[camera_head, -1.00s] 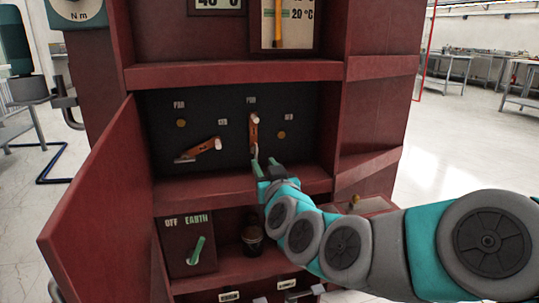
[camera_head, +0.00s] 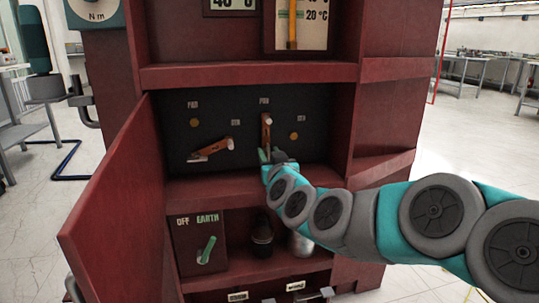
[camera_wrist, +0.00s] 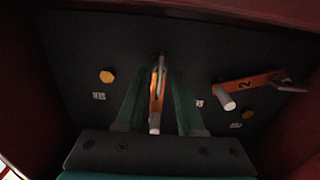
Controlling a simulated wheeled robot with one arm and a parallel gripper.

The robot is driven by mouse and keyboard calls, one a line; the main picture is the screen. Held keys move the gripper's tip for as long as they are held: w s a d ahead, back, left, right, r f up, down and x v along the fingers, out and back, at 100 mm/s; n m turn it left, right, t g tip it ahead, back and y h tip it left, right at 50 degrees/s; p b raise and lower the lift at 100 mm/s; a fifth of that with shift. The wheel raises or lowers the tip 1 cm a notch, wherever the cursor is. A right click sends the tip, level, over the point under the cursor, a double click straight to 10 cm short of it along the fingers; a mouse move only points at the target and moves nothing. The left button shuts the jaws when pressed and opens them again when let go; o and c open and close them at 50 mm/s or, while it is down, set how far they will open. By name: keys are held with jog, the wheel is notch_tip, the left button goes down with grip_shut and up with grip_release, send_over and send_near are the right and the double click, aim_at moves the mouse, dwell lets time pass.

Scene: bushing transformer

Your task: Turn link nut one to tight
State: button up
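On the dark panel (camera_head: 230,150) in the open cabinet bay, an orange link (camera_head: 266,132) hangs nearly upright at the right. A second orange link, marked 2 (camera_wrist: 243,84), lies tilted at the left in the head view (camera_head: 212,148). Each has a pale cylindrical end piece. My gripper (camera_head: 268,157) reaches in at the lower end of the upright link. In the wrist view my gripper's two green fingers (camera_wrist: 158,105) stand either side of this link (camera_wrist: 157,88), open, with gaps on both sides. I cannot tell which part is link nut one.
A yellow hex bolt (camera_wrist: 106,76) is left in the wrist view; another (camera_head: 194,122) is left in the head view. The red cabinet door (camera_head: 115,205) stands open at the left. Shelves (camera_head: 250,75) bound the bay. An OFF/EARTH switch (camera_head: 207,250) is below.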

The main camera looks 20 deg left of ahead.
grip_shut()
jog(key=shift+f+m, duration=0.1)
jog(key=shift+m, duration=0.2)
jog(key=m, duration=0.4)
jog(key=shift+b, duration=0.35)
jog(key=m, duration=0.4)
jog(key=shift+d+f+m, duration=0.1)
jog(key=shift+f+m, duration=0.05)
jog(key=shift+m, duration=0.25)
jog(key=m+b, duration=0.1)
jog(key=m, duration=0.3)
jog(key=shift+f+m, duration=0.15)
jog(key=shift+m, duration=0.15)
jog(key=shift+w+d+m, duration=0.1)
jog(key=shift+m, duration=1.9)
